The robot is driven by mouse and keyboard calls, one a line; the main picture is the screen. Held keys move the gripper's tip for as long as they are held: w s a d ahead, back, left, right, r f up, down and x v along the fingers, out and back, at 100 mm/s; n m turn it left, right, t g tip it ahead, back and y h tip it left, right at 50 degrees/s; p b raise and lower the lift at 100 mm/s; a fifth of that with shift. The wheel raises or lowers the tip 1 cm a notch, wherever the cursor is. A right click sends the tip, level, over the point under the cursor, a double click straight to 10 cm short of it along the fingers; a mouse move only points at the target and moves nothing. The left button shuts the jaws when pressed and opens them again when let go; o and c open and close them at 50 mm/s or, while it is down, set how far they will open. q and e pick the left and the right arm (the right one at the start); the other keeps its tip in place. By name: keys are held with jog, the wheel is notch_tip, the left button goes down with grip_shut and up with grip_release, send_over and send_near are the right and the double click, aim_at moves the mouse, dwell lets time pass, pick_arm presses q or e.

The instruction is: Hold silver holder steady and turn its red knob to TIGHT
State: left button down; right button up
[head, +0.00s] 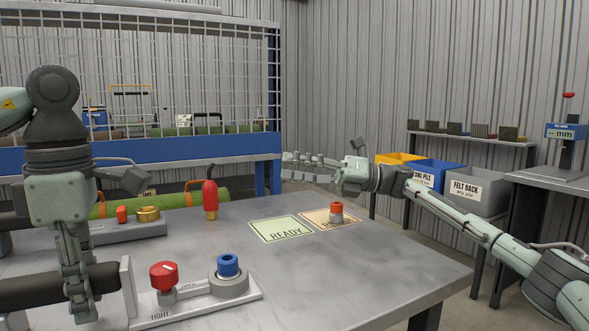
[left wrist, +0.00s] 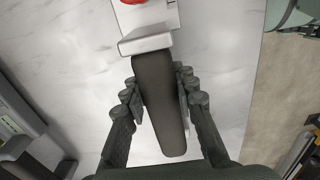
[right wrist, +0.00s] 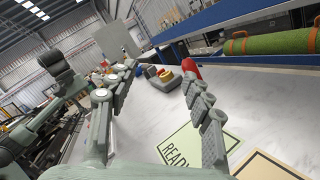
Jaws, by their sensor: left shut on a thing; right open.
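The silver holder (head: 205,299) lies at the table's near left, a pale plate with an upright end wall and a dark handle (head: 103,279). Its red knob (head: 163,275) has a white mark on top; the word TIGHT is printed in front of it. A blue-topped round part (head: 228,265) sits on the holder's right end. My left gripper (head: 80,305) is shut around the handle, which shows between its fingers in the left wrist view (left wrist: 160,105). There the red knob is cut off at the top edge. My right gripper (head: 287,167) is open and empty above the table's far side, away from the knob.
A red bottle (head: 210,196) stands behind the holder. A grey block (head: 128,231) with a brass ring (head: 148,214) is at the back left. A green READY card (head: 281,229) and an orange card (head: 318,215) with a red-topped piece (head: 337,211) lie right. The table's front right is clear.

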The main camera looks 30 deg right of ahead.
dwell(0.3)
jog(key=n+g+h, duration=0.4)
jog(key=n+g, duration=0.5)
jog(key=n, duration=0.5)
send_near(168, 265)
jog(key=x, duration=0.9)
jog(key=shift+a, duration=0.15)
jog(key=shift+a+f, duration=0.3)
jog(key=shift+a, duration=0.3)
jog(key=shift+c, duration=0.6)
grip_shut()
